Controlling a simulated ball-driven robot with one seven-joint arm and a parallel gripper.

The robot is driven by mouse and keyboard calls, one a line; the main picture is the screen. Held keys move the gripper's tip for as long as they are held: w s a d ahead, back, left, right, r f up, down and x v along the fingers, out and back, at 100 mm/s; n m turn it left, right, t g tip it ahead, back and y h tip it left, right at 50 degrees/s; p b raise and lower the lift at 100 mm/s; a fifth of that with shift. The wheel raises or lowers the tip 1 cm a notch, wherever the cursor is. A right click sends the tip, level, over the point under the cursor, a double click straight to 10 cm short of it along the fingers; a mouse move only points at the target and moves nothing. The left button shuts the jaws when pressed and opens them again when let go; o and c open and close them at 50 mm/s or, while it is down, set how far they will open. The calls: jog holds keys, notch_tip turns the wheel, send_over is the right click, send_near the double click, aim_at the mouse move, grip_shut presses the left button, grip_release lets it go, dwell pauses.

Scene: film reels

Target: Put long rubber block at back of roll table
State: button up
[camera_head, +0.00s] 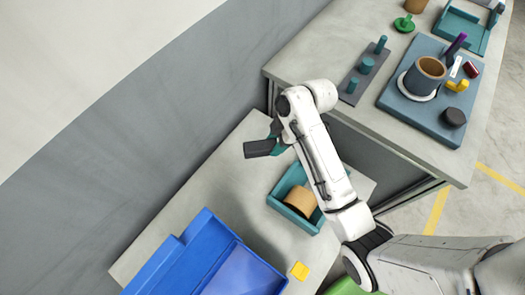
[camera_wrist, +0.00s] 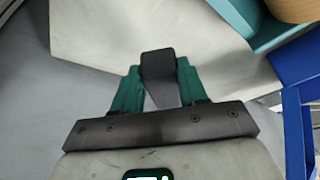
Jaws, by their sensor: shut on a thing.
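A dark grey long rubber block (camera_head: 259,148) is held in my gripper (camera_head: 276,145), over the wall-side part of the lower grey table (camera_head: 208,180). In the wrist view the block (camera_wrist: 158,65) sits between the two green fingers of my gripper (camera_wrist: 159,80), which are shut on it. The block's far end sticks out past the fingertips. I cannot tell whether the block touches the table. A teal tray (camera_head: 276,198) with a tan roll (camera_head: 300,201) in it stands on this table, partly behind my arm.
The grey wall (camera_head: 150,120) runs along the table's back. A higher bench (camera_head: 310,58) at right holds a blue board (camera_head: 400,98) with several items. Table between bin and tray is clear.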

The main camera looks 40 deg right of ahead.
aim_at(263, 149)
jog(key=a+f, duration=0.1)
jog(key=w+f, duration=0.1)
jog(key=f, duration=0.1)
jog(key=w+a+f, duration=0.1)
jog(key=shift+w+a+f, duration=0.15)
jog(key=shift+a+f, duration=0.1)
jog(key=shift+a, duration=0.1)
jog(key=shift+f+p, duration=0.35)
jog(key=shift+f, duration=1.2)
jog(key=shift+f, duration=0.1)
jog(key=o, duration=1.2)
